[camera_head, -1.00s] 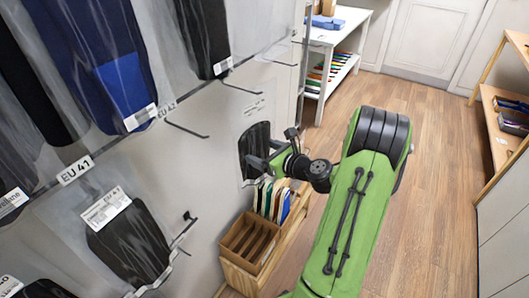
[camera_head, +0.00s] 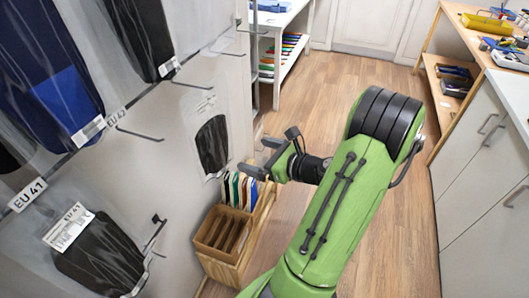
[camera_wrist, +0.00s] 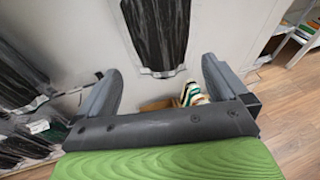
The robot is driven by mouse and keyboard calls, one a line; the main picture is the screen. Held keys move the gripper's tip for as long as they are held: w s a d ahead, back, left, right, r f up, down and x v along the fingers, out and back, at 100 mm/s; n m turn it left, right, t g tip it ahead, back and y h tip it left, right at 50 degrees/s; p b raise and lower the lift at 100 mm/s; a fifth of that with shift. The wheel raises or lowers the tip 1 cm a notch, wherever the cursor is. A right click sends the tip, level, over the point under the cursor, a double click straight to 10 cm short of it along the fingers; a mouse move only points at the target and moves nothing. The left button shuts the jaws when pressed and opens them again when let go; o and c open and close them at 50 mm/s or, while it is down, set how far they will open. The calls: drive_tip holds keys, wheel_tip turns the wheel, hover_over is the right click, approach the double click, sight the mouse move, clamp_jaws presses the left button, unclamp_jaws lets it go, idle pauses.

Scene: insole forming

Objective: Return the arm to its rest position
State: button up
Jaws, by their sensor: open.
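My green arm (camera_head: 335,205) reaches up from the bottom of the head view and bends at a black-banded joint. My gripper (camera_head: 262,155) is at its end, left of the joint, in front of the wall rack. Its two fingers are spread and nothing is between them. In the wrist view my gripper (camera_wrist: 160,95) is also open and empty, facing the wall. A bagged black insole (camera_head: 211,145) hangs on the wall just left of the gripper; it also shows in the wrist view (camera_wrist: 158,32), apart from the fingers.
Bagged insoles, one blue (camera_head: 62,95), hang on hooks at left. A wooden box (camera_head: 222,232) stands below the gripper, with coloured sheets (camera_head: 240,188) behind. A white shelf (camera_head: 279,50) is at the back. Cabinets (camera_head: 480,165) line the right. The wood floor (camera_head: 395,110) between is clear.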

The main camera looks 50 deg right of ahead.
drive_tip(key=shift+v, duration=1.1)
drive_tip(key=w+a+r+n+g+y+p, duration=0.15)
drive_tip(key=a+n+g, duration=0.25)
drive_tip(key=a+n, duration=0.5)
drive_tip(key=w+a+r+n+g+y+p, duration=0.15)
drive_tip(key=a+n+g, duration=0.25)
drive_tip(key=a+n, duration=0.6)
drive_tip(key=s+a+r+n+g+h+p, duration=0.1)
drive_tip(key=s+a+r+n+h+p, duration=0.2)
drive_tip(key=s+a+r+n, duration=0.3)
drive_tip(key=s+r+n+h, duration=0.1)
drive_tip(key=s+r+n, duration=0.4)
drive_tip(key=n, duration=0.4)
drive_tip(key=shift+s+r, duration=0.25)
drive_tip(key=shift+s, duration=0.1)
